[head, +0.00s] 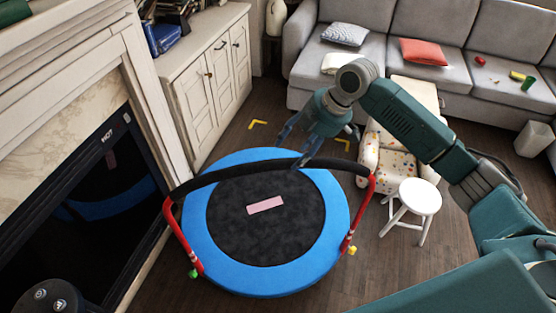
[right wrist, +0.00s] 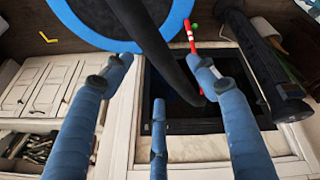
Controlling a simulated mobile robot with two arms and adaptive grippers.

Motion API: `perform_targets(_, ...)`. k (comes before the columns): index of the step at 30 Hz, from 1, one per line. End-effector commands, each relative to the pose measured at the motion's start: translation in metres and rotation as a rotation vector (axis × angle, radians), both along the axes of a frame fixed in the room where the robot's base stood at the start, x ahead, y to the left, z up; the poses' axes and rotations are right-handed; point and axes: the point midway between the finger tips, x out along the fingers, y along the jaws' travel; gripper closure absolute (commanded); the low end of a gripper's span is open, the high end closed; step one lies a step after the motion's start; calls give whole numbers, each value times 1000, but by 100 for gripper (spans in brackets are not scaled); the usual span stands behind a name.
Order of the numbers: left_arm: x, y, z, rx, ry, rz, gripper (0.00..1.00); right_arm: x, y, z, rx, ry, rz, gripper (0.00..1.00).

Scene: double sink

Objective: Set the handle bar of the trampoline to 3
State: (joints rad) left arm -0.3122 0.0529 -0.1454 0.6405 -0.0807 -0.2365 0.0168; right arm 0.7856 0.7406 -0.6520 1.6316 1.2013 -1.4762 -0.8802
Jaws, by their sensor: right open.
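The trampoline has a blue rim (head: 227,275) and a black mat with a pink label; it stands on the floor in the middle of the head view. Its handle bar (head: 235,173) is a black padded arc on two red posts, left (head: 180,235) and right (head: 361,213). A green knob (head: 193,273) is low on the left post and a yellow knob (head: 352,250) low on the right. Setting numbers are too small to read. My right gripper (head: 312,145) is open by the bar's far side. In the right wrist view the bar (right wrist: 165,55) passes between its spread fingers. My left gripper is out of view.
A fireplace (head: 75,215) is close on the left, with a white cabinet (head: 215,75) behind it. A white stool (head: 418,197) and a patterned seat (head: 380,160) stand to the right. A grey sofa (head: 385,75) is at the back.

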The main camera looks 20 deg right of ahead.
Motion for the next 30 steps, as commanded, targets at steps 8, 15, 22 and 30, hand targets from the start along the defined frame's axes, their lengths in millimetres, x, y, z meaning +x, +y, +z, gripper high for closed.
perform_targets(8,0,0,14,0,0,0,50,11,20,-46,1,2,1,41)
perform_targets(15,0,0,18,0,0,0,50,18,26,-66,1,-2,0,41)
perform_targets(22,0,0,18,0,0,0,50,18,27,-69,1,-2,0,41)
perform_targets(30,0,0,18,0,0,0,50,18,27,-68,1,-2,0,81)
